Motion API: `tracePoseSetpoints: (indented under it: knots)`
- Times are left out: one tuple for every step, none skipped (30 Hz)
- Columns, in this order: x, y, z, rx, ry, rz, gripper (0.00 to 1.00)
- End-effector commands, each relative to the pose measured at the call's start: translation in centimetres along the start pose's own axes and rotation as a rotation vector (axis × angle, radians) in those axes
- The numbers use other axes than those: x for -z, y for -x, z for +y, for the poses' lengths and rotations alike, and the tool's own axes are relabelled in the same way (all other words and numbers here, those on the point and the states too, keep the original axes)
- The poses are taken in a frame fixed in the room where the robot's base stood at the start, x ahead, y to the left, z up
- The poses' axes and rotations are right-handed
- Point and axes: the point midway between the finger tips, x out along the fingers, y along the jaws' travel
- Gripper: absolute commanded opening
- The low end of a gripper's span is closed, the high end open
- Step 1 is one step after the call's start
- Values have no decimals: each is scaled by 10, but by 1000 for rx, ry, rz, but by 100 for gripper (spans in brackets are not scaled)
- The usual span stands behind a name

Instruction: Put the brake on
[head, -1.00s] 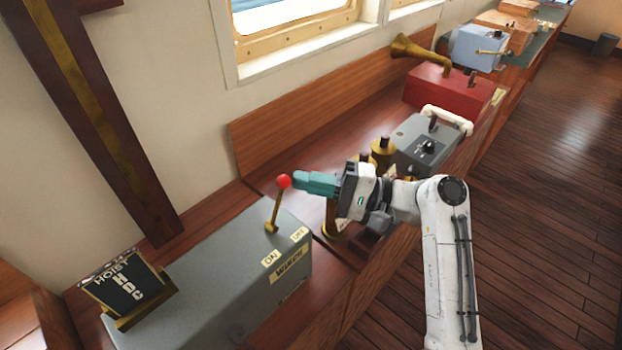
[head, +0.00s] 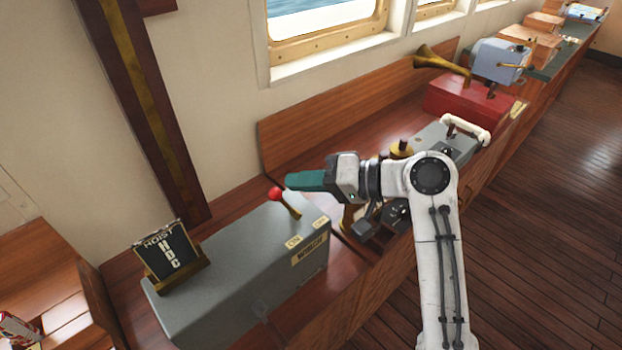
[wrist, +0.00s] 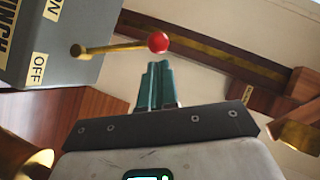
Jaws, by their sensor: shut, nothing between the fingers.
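A grey box (head: 225,270) labelled WINCH stands on the wooden console. Its brass lever (head: 290,208) with a red knob (head: 274,194) rises from the top, beside the ON plate (head: 293,241) and OFF plate (head: 320,222). The lever leans left, toward the ON side. My gripper (head: 290,180) is shut and empty, its teal fingertips just right of the knob. In the wrist view the red knob (wrist: 158,42) shows just beyond the fingertips (wrist: 158,66); I cannot tell whether they touch. No part labelled as a brake is readable.
A HOIST sign (head: 166,256) stands on the box's left end. Right of my gripper are a brass fitting (head: 402,149), a grey box with a white handle (head: 466,128) and a red box with a brass horn (head: 440,62). The wall and window lie behind.

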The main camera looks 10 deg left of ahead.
Motion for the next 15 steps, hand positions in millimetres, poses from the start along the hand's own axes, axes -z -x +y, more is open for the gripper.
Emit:
tracePoseSetpoints:
  knots:
    - [-2,-1,-3,-14,21,-1,0]
    - [-3,-2,-4,-22,32,0,0]
    - [-5,-3,-4,-32,45,0,0]
    - [-6,-4,-4,-39,54,0,0]
    - [-7,-4,-4,-46,62,0,0]
    - [-8,-5,-5,-52,73,0,0]
    - [-8,-6,-6,-56,80,0,0]
    - [-9,-6,-6,-61,86,0,0]
    - [-9,-6,-6,-66,92,1,0]
    - [-10,-7,-6,-69,96,1,0]
    - [-10,-7,-6,-71,99,1,0]
    - [-10,-7,-6,-73,102,1,0]
    - [-11,-7,-6,-74,103,0,0]
    - [-11,-8,-6,-75,105,0,0]
    - [-11,-8,-6,-76,106,0,0]
